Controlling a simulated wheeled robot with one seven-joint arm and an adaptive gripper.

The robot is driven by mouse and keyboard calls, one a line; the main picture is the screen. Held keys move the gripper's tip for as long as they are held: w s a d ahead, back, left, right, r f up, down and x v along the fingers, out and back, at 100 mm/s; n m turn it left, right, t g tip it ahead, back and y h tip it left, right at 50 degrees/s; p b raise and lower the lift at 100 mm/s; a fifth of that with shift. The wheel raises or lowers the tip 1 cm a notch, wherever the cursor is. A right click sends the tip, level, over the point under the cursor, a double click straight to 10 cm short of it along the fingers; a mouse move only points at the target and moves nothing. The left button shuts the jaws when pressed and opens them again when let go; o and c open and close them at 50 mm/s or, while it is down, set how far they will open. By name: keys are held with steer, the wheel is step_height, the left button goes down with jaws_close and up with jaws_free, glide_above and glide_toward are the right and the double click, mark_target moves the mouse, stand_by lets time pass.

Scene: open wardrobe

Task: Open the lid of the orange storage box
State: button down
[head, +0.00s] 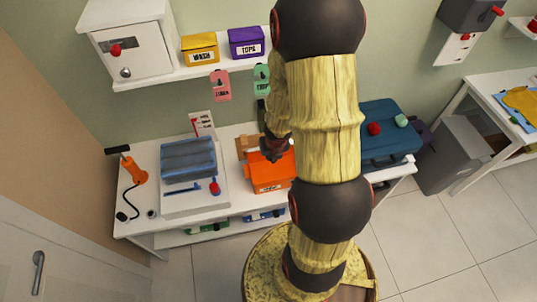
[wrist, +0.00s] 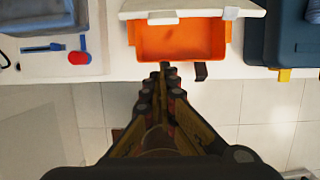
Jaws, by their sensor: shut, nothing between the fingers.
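The orange storage box (head: 272,185) sits near the front of the white workbench in the head view, with a pale label on its front. My dark gripper (head: 273,154) is at its upper side, partly overlapping it, and my arm hides its right part.
A dark blue case (head: 388,135) stands to the right. A shelf (head: 160,78) with yellow (head: 200,48) and purple (head: 246,42) bins hangs above.

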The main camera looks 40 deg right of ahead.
steer(key=b+x, duration=0.6)
steer(key=x, duration=0.4)
steer(key=shift+w+d+r+p, duration=0.35)
steer(key=shift+w+r+p, duration=0.25)
steer(key=shift+r+p, duration=0.3)
steer(key=shift+w+d+r+p, duration=0.4)
steer(key=shift+w+r+p, duration=0.25)
steer(key=shift+p, duration=0.45)
steer(key=shift+r, duration=0.1)
